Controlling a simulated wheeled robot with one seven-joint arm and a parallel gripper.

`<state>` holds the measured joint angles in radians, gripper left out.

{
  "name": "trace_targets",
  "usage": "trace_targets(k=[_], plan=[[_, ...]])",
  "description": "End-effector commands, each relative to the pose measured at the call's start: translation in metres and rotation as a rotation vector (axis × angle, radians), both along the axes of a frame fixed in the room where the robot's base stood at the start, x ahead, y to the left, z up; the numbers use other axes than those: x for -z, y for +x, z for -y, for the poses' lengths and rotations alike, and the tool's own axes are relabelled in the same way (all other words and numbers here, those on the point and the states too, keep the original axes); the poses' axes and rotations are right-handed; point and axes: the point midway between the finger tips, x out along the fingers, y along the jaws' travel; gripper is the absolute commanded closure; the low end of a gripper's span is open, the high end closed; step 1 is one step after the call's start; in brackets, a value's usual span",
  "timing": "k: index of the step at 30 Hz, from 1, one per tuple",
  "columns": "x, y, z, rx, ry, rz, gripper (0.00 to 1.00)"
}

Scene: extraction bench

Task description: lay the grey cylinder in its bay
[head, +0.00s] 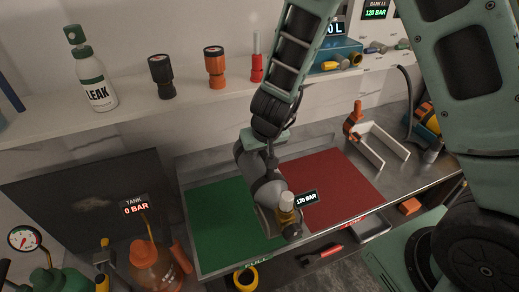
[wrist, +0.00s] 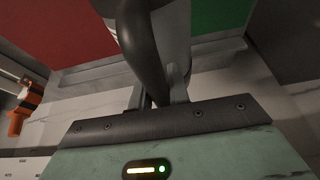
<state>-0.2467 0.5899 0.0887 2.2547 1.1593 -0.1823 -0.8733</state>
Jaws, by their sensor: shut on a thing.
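My gripper (head: 258,170) is over the bench, near the border of the two coloured bays, and is shut on the grey cylinder (head: 269,192). A brass valve with a pale knob is at its near end, and a tag beside it reads 170 BAR. The green bay (head: 212,222), marked FULL, lies to the left, and the red bay (head: 343,183) to the right. I cannot tell whether the cylinder touches the bench.
A shelf (head: 200,98) at the back holds a LEAK spray bottle (head: 93,85) and several torch-like items. A white bracket (head: 380,145) with an orange handle stands right of the red bay. An orange vessel (head: 150,268) stands at front left, near a TANK 0 BAR tag.

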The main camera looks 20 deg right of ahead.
Motion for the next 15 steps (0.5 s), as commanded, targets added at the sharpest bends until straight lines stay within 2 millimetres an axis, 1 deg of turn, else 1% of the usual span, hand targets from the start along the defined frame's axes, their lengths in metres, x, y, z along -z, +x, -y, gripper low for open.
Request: trace_targets(k=[15], plan=[[0.037, 0.002, 0.000, 0.000, 0.000, 0.007, 1.00]])
